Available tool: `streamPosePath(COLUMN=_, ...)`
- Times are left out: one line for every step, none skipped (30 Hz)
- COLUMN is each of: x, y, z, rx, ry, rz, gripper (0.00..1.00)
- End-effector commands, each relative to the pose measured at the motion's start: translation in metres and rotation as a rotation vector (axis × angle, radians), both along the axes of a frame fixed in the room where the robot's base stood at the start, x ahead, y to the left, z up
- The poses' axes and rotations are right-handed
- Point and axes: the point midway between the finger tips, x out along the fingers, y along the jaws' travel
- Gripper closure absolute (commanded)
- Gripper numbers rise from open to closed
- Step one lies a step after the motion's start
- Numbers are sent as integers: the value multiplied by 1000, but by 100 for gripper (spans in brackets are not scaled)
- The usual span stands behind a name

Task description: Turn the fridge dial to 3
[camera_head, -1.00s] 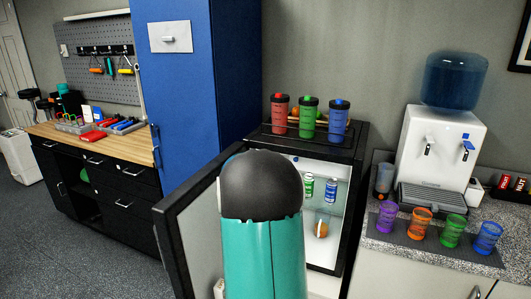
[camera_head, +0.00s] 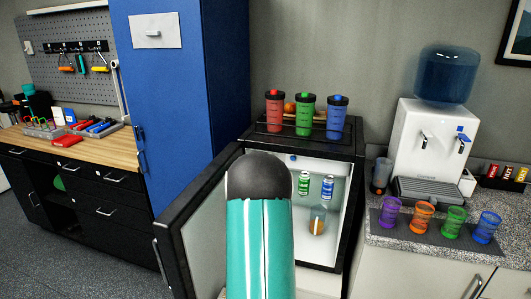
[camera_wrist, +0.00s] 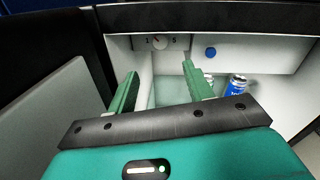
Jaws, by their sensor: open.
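The small black fridge (camera_head: 357,190) stands open, its door (camera_head: 200,225) swung out to the left. In the wrist view, the dial (camera_wrist: 160,43) is a small round knob on the white panel at the top of the fridge interior, with figures beside it; "5" is at its right. Its exact setting is too small to read. My gripper (camera_wrist: 160,69) is open and empty, its two green fingers apart below the dial in the picture, with the dial between them sideways. No contact with the dial shows. In the head view my arm hides the dial and gripper.
A blue round button (camera_wrist: 211,52) sits right of the dial. A blue can (camera_wrist: 237,86), a green can (camera_head: 304,184) and an orange-brown item (camera_head: 317,226) are inside. Three shaker cups (camera_head: 305,115) stand on top. A counter with a water dispenser (camera_head: 430,145) is at right.

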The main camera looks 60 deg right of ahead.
Motion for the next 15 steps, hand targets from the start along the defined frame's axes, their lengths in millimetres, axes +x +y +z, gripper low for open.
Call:
streamPosePath(x=0, y=-5, z=-1, rx=2, ry=-1, rz=0, gripper=49)
streamPosePath(x=1, y=-9, z=-2, rx=2, ry=-1, rz=0, gripper=49)
streamPosePath(x=1, y=-16, z=-1, rx=1, ry=-2, rz=-1, gripper=49)
streamPosePath(x=2, y=-21, z=-1, rx=1, ry=-2, rz=-1, gripper=49)
streamPosePath(x=3, y=-26, z=-2, rx=1, ry=-3, rz=-1, gripper=49)
streamPosePath(x=4, y=-33, z=-1, rx=1, ry=-2, rz=-1, gripper=49)
streamPosePath(x=5, y=-39, z=-1, rx=1, ry=-2, rz=-1, gripper=49)
streamPosePath(x=6, y=-44, z=-2, rx=1, ry=-2, rz=-1, gripper=49)
streamPosePath(x=8, y=-51, z=-1, rx=1, ry=-3, rz=-1, gripper=49)
streamPosePath(x=10, y=-56, z=-2, rx=2, ry=-3, rz=0, gripper=49)
streamPosePath(x=11, y=-62, z=-1, rx=1, ry=-3, rz=-1, gripper=49)
streamPosePath(x=12, y=-69, z=-2, rx=2, ry=-3, rz=-1, gripper=49)
streamPosePath(x=14, y=-74, z=-1, rx=1, ry=-3, rz=-1, gripper=49)
streamPosePath(x=15, y=-79, z=-1, rx=1, ry=-3, rz=-2, gripper=49)
streamPosePath(x=18, y=-85, z=-2, rx=1, ry=-3, rz=-1, gripper=49)
